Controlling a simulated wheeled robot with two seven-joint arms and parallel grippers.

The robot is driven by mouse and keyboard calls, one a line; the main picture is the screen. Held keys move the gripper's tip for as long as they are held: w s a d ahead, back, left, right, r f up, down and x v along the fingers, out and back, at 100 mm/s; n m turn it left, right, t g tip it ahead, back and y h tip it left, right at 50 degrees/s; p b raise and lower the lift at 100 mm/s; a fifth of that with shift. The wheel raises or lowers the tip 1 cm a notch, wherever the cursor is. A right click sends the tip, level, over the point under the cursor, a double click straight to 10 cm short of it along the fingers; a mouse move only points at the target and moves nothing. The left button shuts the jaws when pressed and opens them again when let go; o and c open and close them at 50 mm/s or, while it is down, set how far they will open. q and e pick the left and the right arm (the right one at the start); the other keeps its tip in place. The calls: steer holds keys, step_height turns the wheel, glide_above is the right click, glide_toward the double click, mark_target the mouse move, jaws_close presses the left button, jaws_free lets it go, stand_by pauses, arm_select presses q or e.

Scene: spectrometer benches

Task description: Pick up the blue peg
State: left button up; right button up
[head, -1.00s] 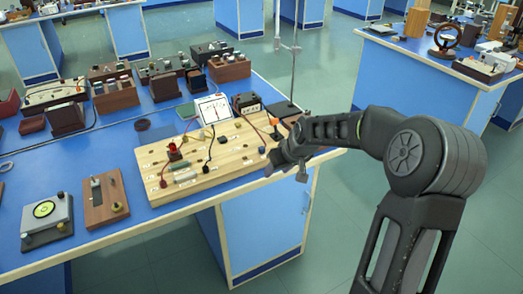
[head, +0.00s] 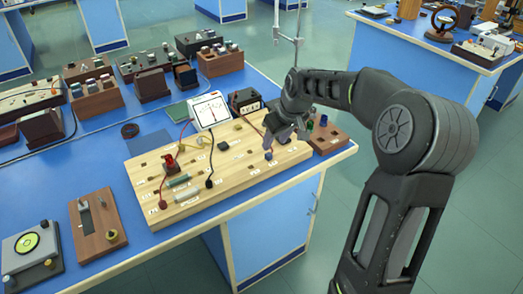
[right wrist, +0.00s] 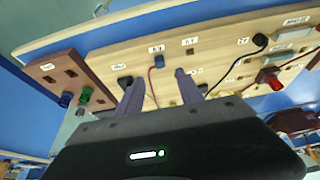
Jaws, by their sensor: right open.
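A small blue peg (head: 268,155) stands on the wooden circuit board (head: 235,173), just by the fingertips of my right gripper (head: 280,142). In the right wrist view a blue peg (right wrist: 160,61) sits on the board beside a red wire, ahead of and between the open fingers of my right gripper (right wrist: 158,82); the fingers are empty. Another blue piece (head: 323,120) stands on a small brown block (head: 332,140) right of the board; it also shows in the wrist view (right wrist: 65,99) beside a green one. My left gripper is out of view.
Black, red and yellow parts with wires cover the board. A white meter (head: 208,110) and a black box (head: 245,101) stand behind it. A metal stand (head: 297,45) rises behind my right gripper. Wooden boxes (head: 97,94) fill the back left of the bench.

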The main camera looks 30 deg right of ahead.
mark_target(268, 153)
steer(key=shift+x, duration=1.2)
steer(key=shift+s, duration=0.1)
steer(key=shift+p+x, duration=0.8)
steer(key=shift+x, duration=1.85)
steer(key=shift+r, duration=0.1)
jaws_close()
